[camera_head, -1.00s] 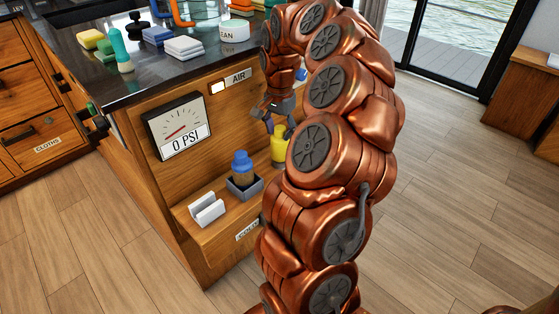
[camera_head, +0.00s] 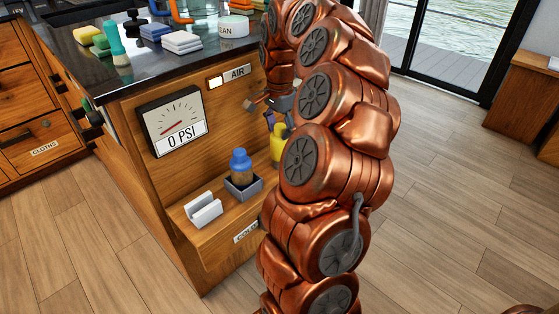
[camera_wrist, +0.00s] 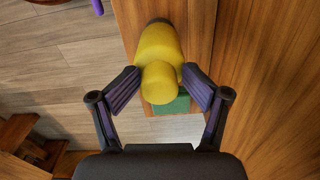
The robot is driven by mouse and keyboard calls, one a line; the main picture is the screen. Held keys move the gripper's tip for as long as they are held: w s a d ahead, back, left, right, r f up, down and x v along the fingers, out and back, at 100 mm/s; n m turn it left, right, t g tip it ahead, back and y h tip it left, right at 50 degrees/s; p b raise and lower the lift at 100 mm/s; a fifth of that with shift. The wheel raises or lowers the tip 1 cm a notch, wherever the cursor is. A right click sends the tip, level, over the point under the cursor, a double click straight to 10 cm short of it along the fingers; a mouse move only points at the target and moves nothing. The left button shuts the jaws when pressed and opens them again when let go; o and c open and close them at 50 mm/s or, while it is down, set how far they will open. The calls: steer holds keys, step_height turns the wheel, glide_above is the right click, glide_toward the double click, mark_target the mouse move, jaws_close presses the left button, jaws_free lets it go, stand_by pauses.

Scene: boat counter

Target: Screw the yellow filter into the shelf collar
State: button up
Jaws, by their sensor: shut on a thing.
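The yellow filter (camera_head: 277,148) is above the right part of the low wooden shelf, partly covered by my arm. In the wrist view the yellow filter (camera_wrist: 160,45) has a rounded body and a narrower round end facing the camera. My gripper (camera_wrist: 160,88) has its two purple-padded fingers on either side of that narrow end, shut on it. In the head view my gripper (camera_head: 271,118) is at the filter's top, mostly behind my arm. A dark piece shows at the filter's far end in the wrist view. I cannot make out the collar or whether the filter sits in it.
A blue-capped bottle (camera_head: 239,165) stands in a grey holder (camera_head: 243,188) on the shelf (camera_head: 190,222), left of the filter. A white slotted holder (camera_head: 203,210) is further left. A gauge (camera_head: 172,124) reading 0 PSI and an AIR label (camera_head: 238,72) are on the panel above.

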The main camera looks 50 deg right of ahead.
steer(key=shift+s+f, duration=0.25)
steer(key=shift+f, duration=0.05)
steer(key=shift+f+m+b, duration=0.25)
steer(key=shift+m+b, duration=0.15)
steer(key=shift+b, duration=0.45)
steer(key=shift+c, duration=0.2)
steer(key=shift+o, duration=0.2)
steer(key=shift+r+m, duration=0.25)
steer(key=shift+m, duration=0.15)
steer(key=shift+f+m+b, duration=0.2)
steer(key=shift+m+b, duration=0.3)
steer(key=shift+b, duration=0.5)
steer(key=shift+c, duration=0.3)
steer(key=shift+o, duration=0.3)
steer(key=shift+r+m, duration=0.2)
steer(key=shift+m, duration=0.2)
